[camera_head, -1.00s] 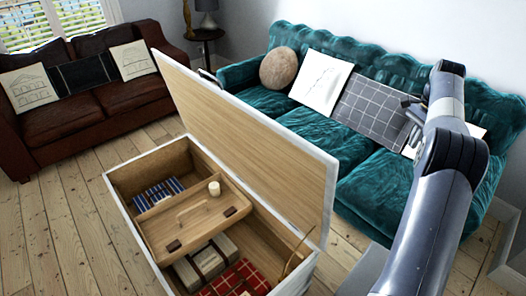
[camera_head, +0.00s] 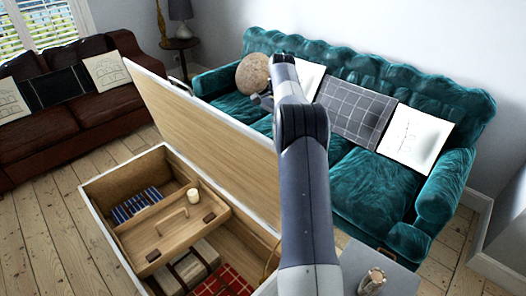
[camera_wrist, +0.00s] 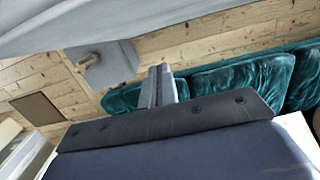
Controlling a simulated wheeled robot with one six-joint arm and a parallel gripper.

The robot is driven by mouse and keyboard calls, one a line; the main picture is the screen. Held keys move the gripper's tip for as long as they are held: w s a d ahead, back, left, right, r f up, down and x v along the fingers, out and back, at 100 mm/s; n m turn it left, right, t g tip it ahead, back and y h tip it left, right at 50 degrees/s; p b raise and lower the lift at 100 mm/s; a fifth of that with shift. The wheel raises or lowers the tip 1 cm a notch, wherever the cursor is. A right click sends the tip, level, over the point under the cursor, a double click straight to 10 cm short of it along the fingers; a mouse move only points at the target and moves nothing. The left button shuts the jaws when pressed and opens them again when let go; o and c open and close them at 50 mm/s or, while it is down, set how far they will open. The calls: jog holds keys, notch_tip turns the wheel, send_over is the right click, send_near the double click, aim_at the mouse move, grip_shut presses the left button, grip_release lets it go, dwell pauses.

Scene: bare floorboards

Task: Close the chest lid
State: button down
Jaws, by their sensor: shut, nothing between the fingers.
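The chest (camera_head: 97,205) stands open on the floor, with a white outside and a wooden inside. Its lid (camera_head: 200,135) is raised, leaning back slightly past upright, its wooden inner face toward me. My arm reaches over the lid's right part and hides its right end. My gripper (camera_head: 262,99) is beyond the lid's top edge, in front of the teal sofa and close to the round cushion in the picture. In the wrist view my gripper (camera_wrist: 159,82) is shut and empty. I cannot tell whether it touches the lid.
Inside the chest are a wooden tray (camera_head: 178,232) with a white candle (camera_head: 194,195), blue striped cloth and a red checked cloth (camera_head: 228,284). The teal sofa (camera_head: 375,185) stands behind the lid. A brown sofa (camera_head: 75,125) is at left. Floor (camera_head: 45,245) left of the chest is clear.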

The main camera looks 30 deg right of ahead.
jog(key=s+a+f+p, duration=0.1)
jog(key=a+f, duration=0.3)
jog(key=f, duration=0.3)
jog(key=shift+s+f, duration=0.25)
jog(key=shift+f, duration=0.05)
jog(key=shift+a, duration=0.15)
